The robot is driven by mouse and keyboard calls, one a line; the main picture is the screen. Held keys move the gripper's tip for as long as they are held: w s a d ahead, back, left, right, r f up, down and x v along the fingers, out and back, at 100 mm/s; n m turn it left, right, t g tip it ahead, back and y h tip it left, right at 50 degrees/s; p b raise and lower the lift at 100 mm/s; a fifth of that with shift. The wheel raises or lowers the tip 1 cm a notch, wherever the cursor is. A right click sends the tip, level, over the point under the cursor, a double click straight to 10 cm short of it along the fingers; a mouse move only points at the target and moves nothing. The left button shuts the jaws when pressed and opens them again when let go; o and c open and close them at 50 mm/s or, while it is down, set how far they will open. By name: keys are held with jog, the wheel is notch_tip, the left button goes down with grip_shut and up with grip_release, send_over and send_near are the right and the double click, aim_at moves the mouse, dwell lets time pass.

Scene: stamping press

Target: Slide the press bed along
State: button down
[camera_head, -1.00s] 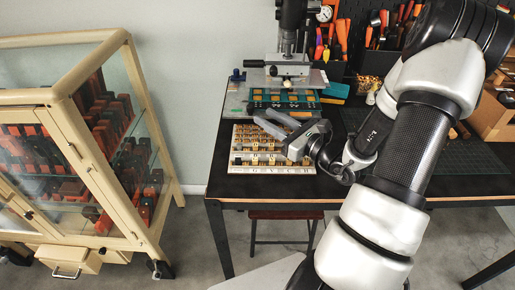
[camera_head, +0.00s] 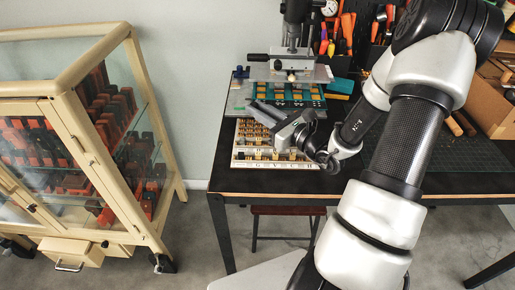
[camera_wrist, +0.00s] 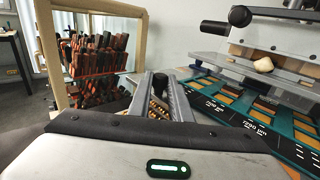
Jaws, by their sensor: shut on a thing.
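The press bed (camera_head: 287,94), a teal plate with orange blocks on a grey base, lies under the press (camera_head: 298,40). It fills the right of the wrist view (camera_wrist: 207,86). My gripper (camera_head: 257,107) reaches in over the bed's front left part. In the wrist view its two fingers (camera_wrist: 161,86) are close together, shut on a dark knob (camera_wrist: 160,82) at their tips. The fingers hide the knob's lower part and its mount. A separate-looking dark blue knob (camera_head: 240,73) stands at the bed's back left in the head view.
A tray of brass letter stamps (camera_head: 270,160) lies in front of the bed, partly under my gripper. A glass cabinet (camera_head: 130,190) stands at the left, apart from the black table (camera_head: 390,184). A tool board rises behind.

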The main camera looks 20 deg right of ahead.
jog(key=shift+s+a+r, duration=0.1)
jog(key=shift+s+a, duration=0.3)
jog(key=shift+s, duration=0.7)
jog(key=shift+s+a+f, duration=0.1)
jog(key=shift+s+a, duration=0.35)
jog(key=shift+s, duration=0.65)
jog(key=shift+s+a+r, duration=0.1)
jog(key=shift+s+a, duration=0.3)
jog(key=shift+s, duration=0.7)
jog(key=shift+s+a+r+p, duration=0.1)
jog(key=shift+s+a+p, duration=0.2)
jog(key=shift+s+p, duration=0.3)
jog(key=shift+s+a+p, duration=0.25)
jog(key=shift+s+p, duration=0.2)
jog(key=shift+s, duration=0.25)
jog(key=s+p, duration=0.1)
jog(key=p, duration=0.2)
jog(key=s+a+p, duration=0.1)
jog(key=p, duration=0.2)
jog(key=shift+s+p, duration=0.3)
jog(key=shift+s, duration=0.1)
jog(key=shift+s+a+p, duration=0.3)
jog(key=shift+s+p, duration=0.1)
jog(key=shift+s, duration=0.25)
jog(key=shift+s+a+p, duration=0.3)
jog(key=shift+s+p, duration=0.1)
jog(key=shift+s, duration=0.2)
jog(key=c, duration=1.5)
grip_release()
jog(key=shift+c, duration=0.2)
